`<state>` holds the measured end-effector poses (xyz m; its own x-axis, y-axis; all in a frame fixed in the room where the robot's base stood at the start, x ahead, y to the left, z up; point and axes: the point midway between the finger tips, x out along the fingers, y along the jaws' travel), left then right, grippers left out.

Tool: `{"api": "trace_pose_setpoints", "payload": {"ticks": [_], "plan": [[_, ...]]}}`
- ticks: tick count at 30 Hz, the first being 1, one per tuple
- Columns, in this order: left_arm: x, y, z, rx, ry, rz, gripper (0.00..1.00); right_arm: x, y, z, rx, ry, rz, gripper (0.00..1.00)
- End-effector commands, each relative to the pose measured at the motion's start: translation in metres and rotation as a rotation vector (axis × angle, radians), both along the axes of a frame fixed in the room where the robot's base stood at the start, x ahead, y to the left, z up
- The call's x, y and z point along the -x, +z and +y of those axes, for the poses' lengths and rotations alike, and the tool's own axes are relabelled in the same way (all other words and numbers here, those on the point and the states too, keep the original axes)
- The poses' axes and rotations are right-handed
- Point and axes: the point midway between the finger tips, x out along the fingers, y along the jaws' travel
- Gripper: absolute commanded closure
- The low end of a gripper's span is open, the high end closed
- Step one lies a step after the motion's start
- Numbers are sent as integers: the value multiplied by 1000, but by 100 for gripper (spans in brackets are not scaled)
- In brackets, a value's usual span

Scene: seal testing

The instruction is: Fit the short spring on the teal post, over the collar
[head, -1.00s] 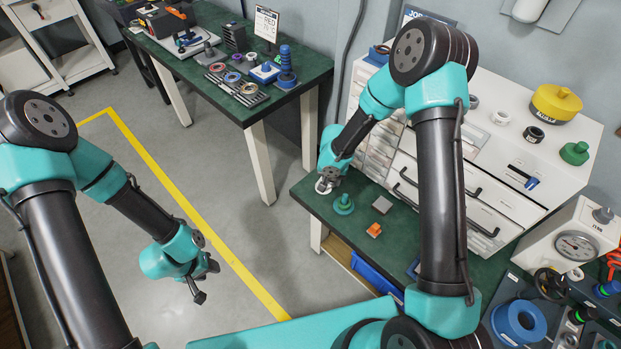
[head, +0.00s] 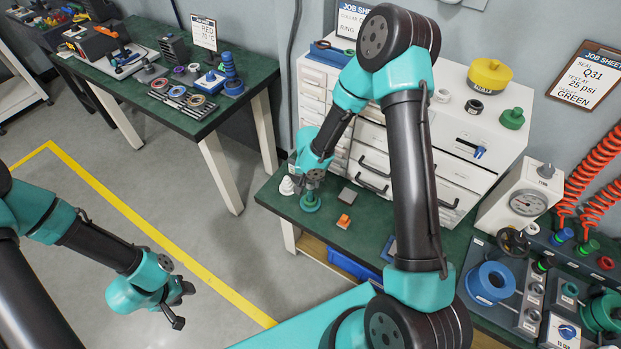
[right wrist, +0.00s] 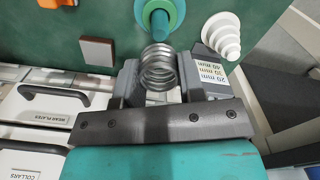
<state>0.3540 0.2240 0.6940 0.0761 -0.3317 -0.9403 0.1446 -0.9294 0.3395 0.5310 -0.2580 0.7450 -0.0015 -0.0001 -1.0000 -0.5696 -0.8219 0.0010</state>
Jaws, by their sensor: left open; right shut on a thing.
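The teal post (right wrist: 160,20) stands on a round green base (right wrist: 178,12) at the top of the right wrist view. In the head view its base (head: 310,204) shows on the green bench, directly below my right gripper (head: 312,181). In the right wrist view my right gripper (right wrist: 158,84) is shut on the short spring (right wrist: 158,67), a silver coil. The spring's far end is close to the post's near end; I cannot tell if they touch. My left gripper (head: 178,305) is open and empty over the floor.
A white stepped cone (right wrist: 222,36) stands close beside the post, with a size label (right wrist: 211,70) near it. A dark square block (head: 348,196) and an orange piece (head: 344,221) lie to the right. The white drawer cabinet (head: 440,150) stands behind.

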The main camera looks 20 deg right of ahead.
Motion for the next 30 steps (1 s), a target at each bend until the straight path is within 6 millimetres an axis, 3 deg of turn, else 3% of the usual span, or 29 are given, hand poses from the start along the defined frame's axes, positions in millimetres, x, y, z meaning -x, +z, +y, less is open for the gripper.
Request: {"api": "trace_pose_setpoints", "payload": {"ticks": [18,30], "plan": [[0,0,0,0,0,0,57,0,-26,0,-1,0,-1,88],[0,0,0,0,0,0,57,0,-28,0,-1,0,-1,88]]}}
